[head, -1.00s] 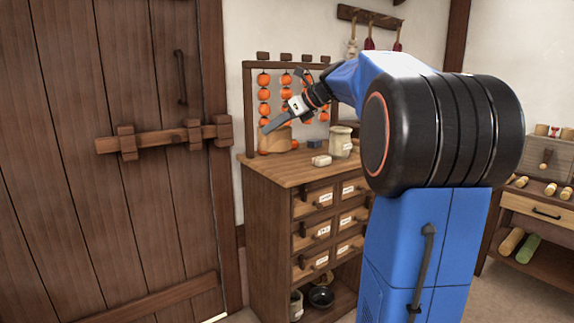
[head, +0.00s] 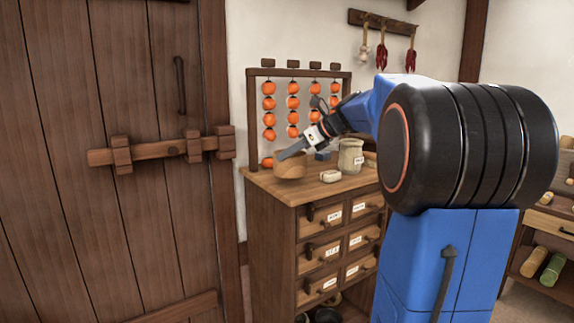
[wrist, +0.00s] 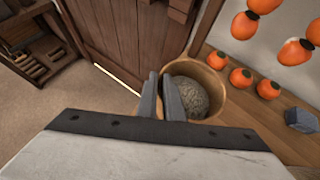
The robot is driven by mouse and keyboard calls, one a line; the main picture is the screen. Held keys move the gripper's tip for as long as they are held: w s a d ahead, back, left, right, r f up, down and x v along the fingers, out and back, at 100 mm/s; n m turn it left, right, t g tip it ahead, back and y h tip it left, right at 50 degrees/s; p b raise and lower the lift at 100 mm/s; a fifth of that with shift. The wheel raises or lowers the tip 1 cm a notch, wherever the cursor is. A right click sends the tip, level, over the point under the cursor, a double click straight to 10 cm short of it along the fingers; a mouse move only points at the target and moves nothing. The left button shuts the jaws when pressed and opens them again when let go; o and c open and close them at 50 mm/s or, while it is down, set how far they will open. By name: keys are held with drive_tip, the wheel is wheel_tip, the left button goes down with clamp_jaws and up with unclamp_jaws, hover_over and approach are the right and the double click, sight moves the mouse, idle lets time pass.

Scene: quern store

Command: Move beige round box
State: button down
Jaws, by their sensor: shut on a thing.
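The beige round box (head: 290,166) is an open, round wooden tub at the left of the cabinet top. My gripper (head: 284,156) comes down to it from the right, its fingers at the rim. In the wrist view the gripper (wrist: 160,82) is shut on the near-left wall of the box (wrist: 214,101), one finger outside and one inside. Something speckled grey-brown fills the box's inside. I cannot tell whether its base touches the cabinet top.
The wooden cabinet (head: 290,191) has several labelled drawers. Persimmons (head: 293,102) hang on a rack behind the box. A small pale block (head: 330,176), a jar (head: 350,157) and a dark grey block (head: 322,155) stand to its right. A barred plank door (head: 110,220) is left.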

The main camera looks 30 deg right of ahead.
sight(287, 163)
drive_tip(key=shift+f, duration=1.5)
drive_tip(key=shift+f, duration=0.15)
drive_tip(key=c, duration=1.9)
unclamp_jaws()
drive_tip(key=v, duration=1.2)
